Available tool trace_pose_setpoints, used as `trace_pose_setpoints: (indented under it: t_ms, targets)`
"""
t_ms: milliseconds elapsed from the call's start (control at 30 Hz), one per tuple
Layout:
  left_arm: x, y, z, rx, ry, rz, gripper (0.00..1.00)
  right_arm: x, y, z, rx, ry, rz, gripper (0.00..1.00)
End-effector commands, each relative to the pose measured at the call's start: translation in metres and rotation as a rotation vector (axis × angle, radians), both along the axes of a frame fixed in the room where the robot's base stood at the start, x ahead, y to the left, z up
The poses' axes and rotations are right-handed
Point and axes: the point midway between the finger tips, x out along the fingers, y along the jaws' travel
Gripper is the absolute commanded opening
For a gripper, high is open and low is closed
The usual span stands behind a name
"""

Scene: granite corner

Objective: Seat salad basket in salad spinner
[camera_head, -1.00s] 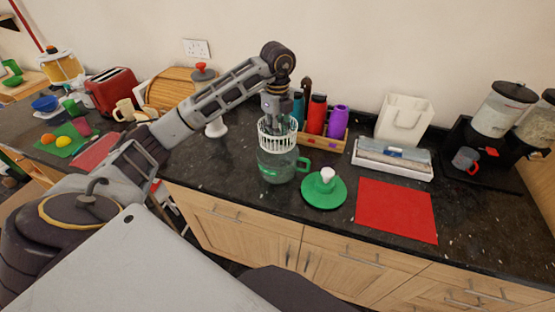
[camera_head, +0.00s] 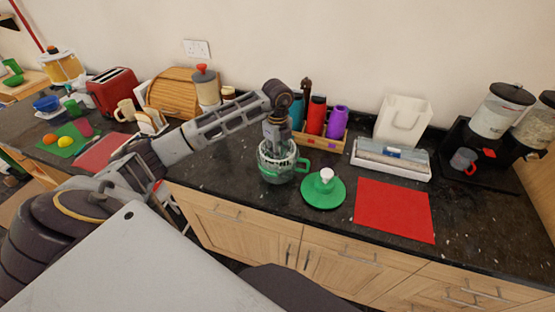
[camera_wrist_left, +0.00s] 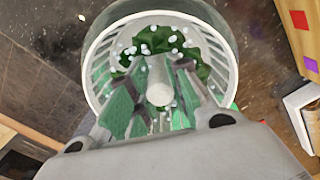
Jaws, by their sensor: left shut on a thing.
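The salad spinner (camera_head: 277,177) is a clear bowl with a green handle on the dark counter, at the middle of the head view. The white salad basket (camera_head: 264,155) is inside the bowl, its rim near the bowl's rim. In the left wrist view the slatted basket (camera_wrist_left: 98,62) holds green leaves and has a white centre post. My left gripper (camera_wrist_left: 160,92) reaches down into the basket and is shut on that post. Whether the basket touches the bowl's floor cannot be told. The green lid with a white knob (camera_head: 324,190) lies to the right. My right gripper is not in view.
A red mat (camera_head: 395,209) lies right of the lid. Behind stand a wooden crate of bottles (camera_head: 325,133), a white bag-shaped holder (camera_head: 403,120) and a white tray (camera_head: 392,158). Dispensers (camera_head: 500,110) stand at right, a red toaster (camera_head: 113,90) at far left.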

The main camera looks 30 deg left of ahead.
Motion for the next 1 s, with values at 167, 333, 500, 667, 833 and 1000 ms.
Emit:
trace_pose_setpoints:
  t_ms: [167, 333, 500, 667, 833, 1000]
  targets:
    - [0.000, 0.000, -0.005, -0.001, 0.001, 0.000, 0.00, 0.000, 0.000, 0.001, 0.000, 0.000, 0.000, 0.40]
    - [-0.001, 0.000, -0.022, 0.000, 0.002, 0.001, 0.00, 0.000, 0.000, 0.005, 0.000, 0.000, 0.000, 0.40]
    - [0.000, 0.000, -0.036, -0.001, 0.001, 0.001, 0.00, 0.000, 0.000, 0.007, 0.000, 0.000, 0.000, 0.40]
    - [0.000, 0.000, -0.038, 0.000, 0.000, 0.000, 0.00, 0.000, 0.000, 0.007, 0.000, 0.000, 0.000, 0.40]
    - [0.000, 0.000, -0.039, 0.000, 0.000, 0.000, 0.00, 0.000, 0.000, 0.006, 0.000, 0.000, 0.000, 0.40]
    - [0.000, 0.000, -0.042, 0.000, 0.001, 0.000, 0.20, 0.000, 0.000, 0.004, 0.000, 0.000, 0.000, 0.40]
